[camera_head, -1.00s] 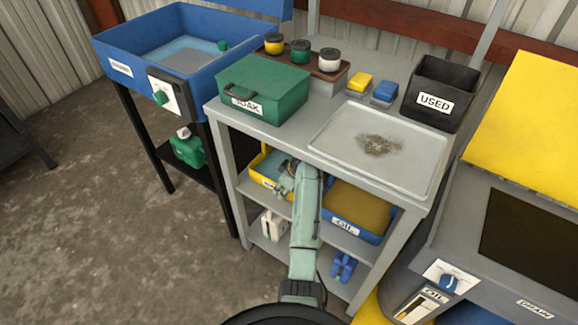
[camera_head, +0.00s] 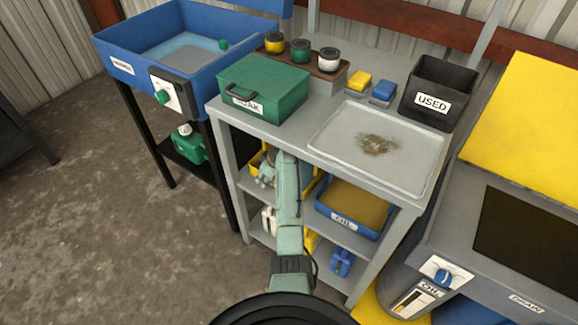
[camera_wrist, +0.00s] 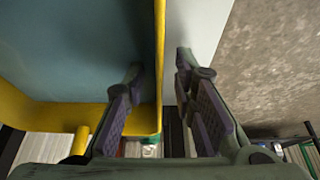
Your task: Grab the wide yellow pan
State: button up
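The yellow pan (camera_head: 256,160) sits on the upper shelf under the grey bench top in the head view, mostly hidden behind my arm. In the wrist view its yellow side wall (camera_wrist: 159,50) runs up the middle, with its blue-grey inside to the left. My gripper (camera_wrist: 158,66) is open, with one finger over the inside of the pan and the other outside the wall. The wall lies between the fingers, and a gap shows on the outer side. In the head view my gripper (camera_head: 266,172) is at the pan's left part.
A blue pan labelled OIL (camera_head: 352,218) stands to the right on the same shelf. The bench top (camera_head: 290,135) is close above my arm. A white jug (camera_head: 268,220) and a blue item (camera_head: 342,262) are on the lower shelf. Open floor (camera_head: 90,240) lies to the left.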

grip_shut()
dwell(0.6)
jog(key=shift+r, duration=0.1)
